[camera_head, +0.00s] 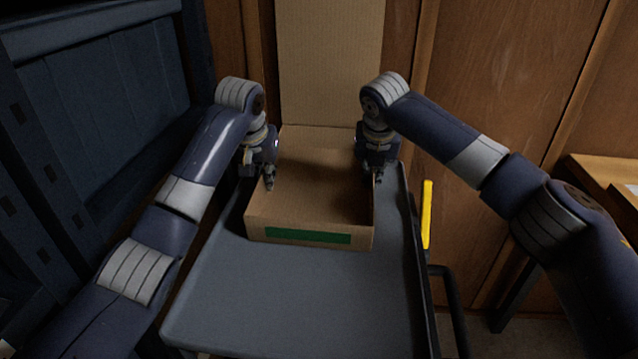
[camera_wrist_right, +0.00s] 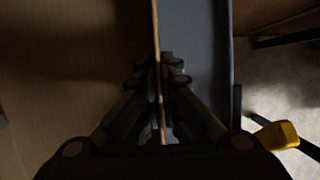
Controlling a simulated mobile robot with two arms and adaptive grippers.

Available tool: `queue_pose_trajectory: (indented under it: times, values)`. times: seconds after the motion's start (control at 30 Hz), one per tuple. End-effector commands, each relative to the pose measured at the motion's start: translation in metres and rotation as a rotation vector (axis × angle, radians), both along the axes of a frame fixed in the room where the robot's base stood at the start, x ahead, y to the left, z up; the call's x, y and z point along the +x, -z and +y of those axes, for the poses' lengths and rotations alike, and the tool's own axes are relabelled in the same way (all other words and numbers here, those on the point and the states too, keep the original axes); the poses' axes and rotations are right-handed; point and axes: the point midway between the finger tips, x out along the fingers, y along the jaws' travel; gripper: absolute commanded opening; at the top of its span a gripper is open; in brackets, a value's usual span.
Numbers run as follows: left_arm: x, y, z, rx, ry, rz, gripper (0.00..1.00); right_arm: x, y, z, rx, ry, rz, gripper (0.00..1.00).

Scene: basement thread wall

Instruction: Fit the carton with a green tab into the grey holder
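The carton (camera_head: 310,218) is an open brown cardboard box with a green tab (camera_head: 308,236) on its near face. It rests on a grey tray-like top with raised edges (camera_head: 290,300). I cannot tell whether this is the grey holder; no other grey holder shows. My left gripper (camera_head: 268,181) is at the carton's left wall, a finger showing inside; its grip is unclear. My right gripper (camera_head: 376,176) straddles the right wall. In the right wrist view, its fingers (camera_wrist_right: 165,95) close against both sides of the carton wall (camera_wrist_right: 157,30).
A tall cardboard panel (camera_head: 330,60) rises behind the carton. A dark blue cabinet (camera_head: 90,120) stands left, wood panelling (camera_head: 500,80) behind. A yellow bar (camera_head: 427,214) is beside the top's right edge. The near part of the grey top is clear.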

Motion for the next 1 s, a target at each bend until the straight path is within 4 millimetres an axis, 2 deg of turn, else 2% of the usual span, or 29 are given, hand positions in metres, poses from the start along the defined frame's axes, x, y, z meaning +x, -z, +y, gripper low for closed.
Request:
queue_pose_trajectory:
  times: [0.47,1.0]
  values:
    - [0.0,-0.008,0.001,0.0,-0.001,-0.002,0.0,0.0,-0.008,0.0,0.0,0.001,-0.001,0.0]
    - [0.0,-0.051,0.001,0.0,-0.001,-0.001,0.0,0.0,-0.051,-0.001,-0.001,0.001,-0.001,0.0]
